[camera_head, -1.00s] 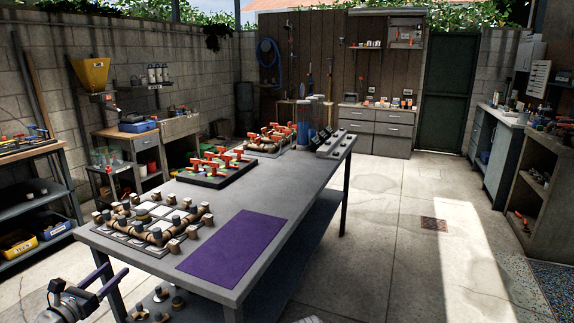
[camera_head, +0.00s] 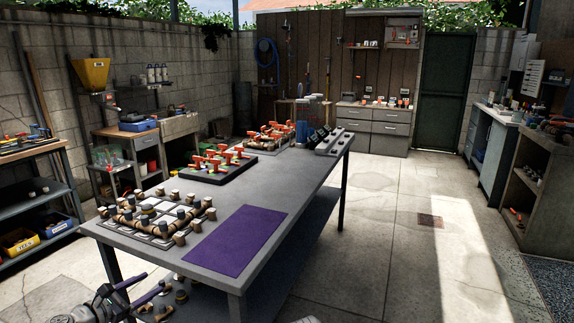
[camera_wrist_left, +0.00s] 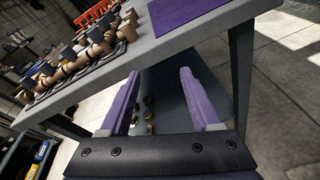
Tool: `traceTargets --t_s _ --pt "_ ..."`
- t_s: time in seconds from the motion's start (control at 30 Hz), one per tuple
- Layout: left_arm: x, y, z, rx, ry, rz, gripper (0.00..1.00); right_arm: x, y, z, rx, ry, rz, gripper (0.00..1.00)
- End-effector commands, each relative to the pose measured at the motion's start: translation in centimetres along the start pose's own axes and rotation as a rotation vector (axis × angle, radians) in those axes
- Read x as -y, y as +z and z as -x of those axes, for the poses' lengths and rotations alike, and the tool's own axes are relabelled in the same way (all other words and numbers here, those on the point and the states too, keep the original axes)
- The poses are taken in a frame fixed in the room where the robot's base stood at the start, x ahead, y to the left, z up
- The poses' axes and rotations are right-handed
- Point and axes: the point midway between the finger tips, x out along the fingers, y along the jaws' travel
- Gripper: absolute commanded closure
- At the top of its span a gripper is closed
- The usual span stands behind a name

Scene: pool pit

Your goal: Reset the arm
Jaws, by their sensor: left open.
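My left gripper (camera_head: 142,292) is at the lower left of the head view, beside the near edge of the grey table (camera_head: 268,198) and below its top. In the left wrist view its two purple fingers (camera_wrist_left: 160,100) are apart with nothing between them. The table's underside, legs and lower shelf show beyond the fingers. My right gripper is in neither view.
On the table are a purple mat (camera_head: 236,240), a pipe assembly (camera_head: 150,222), a dark tray with red-handled valves (camera_head: 215,166) and a dark-slotted rack (camera_head: 333,140). Fittings (camera_head: 180,295) lie on the lower shelf. The floor right of the table is clear.

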Motion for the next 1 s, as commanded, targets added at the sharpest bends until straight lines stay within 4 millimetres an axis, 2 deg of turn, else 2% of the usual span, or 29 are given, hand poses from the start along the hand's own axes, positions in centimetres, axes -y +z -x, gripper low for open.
traceTargets --t_s 0.03,0.17,0.27,0.3,0.4,0.5,0.6,0.7,0.87,0.9,1.0 --pt "1.6 -0.1 -0.9 -0.023 -0.046 -0.064 0.36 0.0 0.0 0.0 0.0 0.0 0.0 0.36" --pt "6.2 -0.8 -3.1 -0.093 -0.19 -0.282 0.36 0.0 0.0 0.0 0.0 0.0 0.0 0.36" --pt "11.1 -1.8 -4.8 -0.147 -0.359 -0.525 0.36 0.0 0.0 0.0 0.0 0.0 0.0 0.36" --pt "13.3 -2.3 -5.2 -0.167 -0.446 -0.646 0.36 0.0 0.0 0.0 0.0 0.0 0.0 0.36" --pt "19.0 -3.9 -5.7 -0.195 -0.695 -0.982 0.36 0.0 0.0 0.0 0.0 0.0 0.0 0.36" --pt "22.9 -5.3 -5.2 -0.193 -0.93 -1.28 0.36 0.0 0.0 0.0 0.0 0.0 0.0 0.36" --pt "25.3 -6.4 -4.3 -0.171 -1.13 -1.516 0.36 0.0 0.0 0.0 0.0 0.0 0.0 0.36" --pt "26.8 -7.1 -3.4 -0.139 -1.305 -1.706 0.36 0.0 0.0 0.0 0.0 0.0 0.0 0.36" --pt "28.2 -7.6 -1.9 -0.078 -1.565 -1.955 0.36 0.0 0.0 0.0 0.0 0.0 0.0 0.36" --pt "28.2 -7.1 -1.5 -0.062 -1.616 -1.998 0.36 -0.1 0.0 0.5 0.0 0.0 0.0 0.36" --pt "28.3 -4.3 -1.1 -0.044 -1.626 -2.0 0.36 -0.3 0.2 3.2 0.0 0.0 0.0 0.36"
